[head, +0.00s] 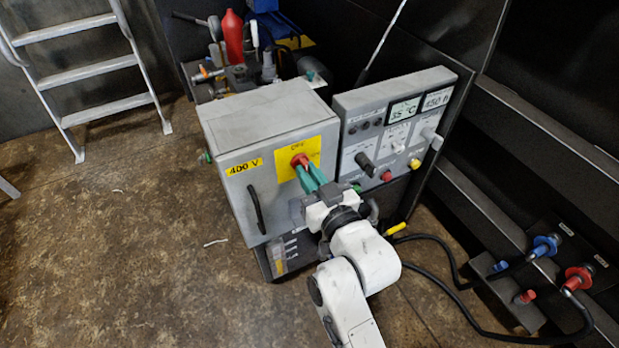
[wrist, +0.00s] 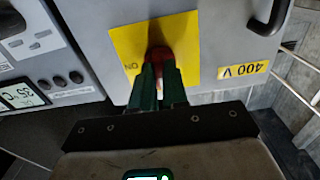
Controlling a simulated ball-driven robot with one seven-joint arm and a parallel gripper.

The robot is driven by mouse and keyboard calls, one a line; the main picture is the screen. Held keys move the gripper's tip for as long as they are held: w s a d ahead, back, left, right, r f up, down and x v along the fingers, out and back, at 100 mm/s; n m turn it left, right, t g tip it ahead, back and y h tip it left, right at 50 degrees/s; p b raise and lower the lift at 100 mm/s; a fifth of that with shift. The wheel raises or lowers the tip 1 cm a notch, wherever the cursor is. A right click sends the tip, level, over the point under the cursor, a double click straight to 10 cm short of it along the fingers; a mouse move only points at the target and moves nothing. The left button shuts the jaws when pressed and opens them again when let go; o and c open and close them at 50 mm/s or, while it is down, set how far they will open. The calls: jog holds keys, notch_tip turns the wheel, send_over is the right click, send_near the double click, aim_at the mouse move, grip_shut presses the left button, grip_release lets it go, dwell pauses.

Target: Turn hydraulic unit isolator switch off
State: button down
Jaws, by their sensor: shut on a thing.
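The isolator switch is a red rotary handle (head: 299,160) on a yellow plate (head: 314,148) on the front of a grey cabinet (head: 225,187) labelled 400 V. In the wrist view the red handle (wrist: 160,54) shows between my fingers, with the word "ON" readable on the yellow plate (wrist: 127,42) beside it. My gripper (head: 308,178) has green fingers and is shut on the red handle; its fingers also show in the wrist view (wrist: 160,82). The fingers hide part of the handle, so its exact angle is hard to tell.
A control panel (head: 395,130) with displays, knobs and buttons stands right of the cabinet. The cabinet's black door handle (head: 256,209) is left of my gripper. Black hoses (head: 440,262) run along the floor at right. A ladder (head: 85,62) stands back left; the left floor is mostly clear.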

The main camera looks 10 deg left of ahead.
jog(key=shift+f, duration=0.1)
dwell(0.3)
jog(key=c, duration=1.1)
grip_release()
jog(key=shift+c, duration=0.2)
jog(key=v, duration=1.1)
jog(key=shift+w, duration=0.1)
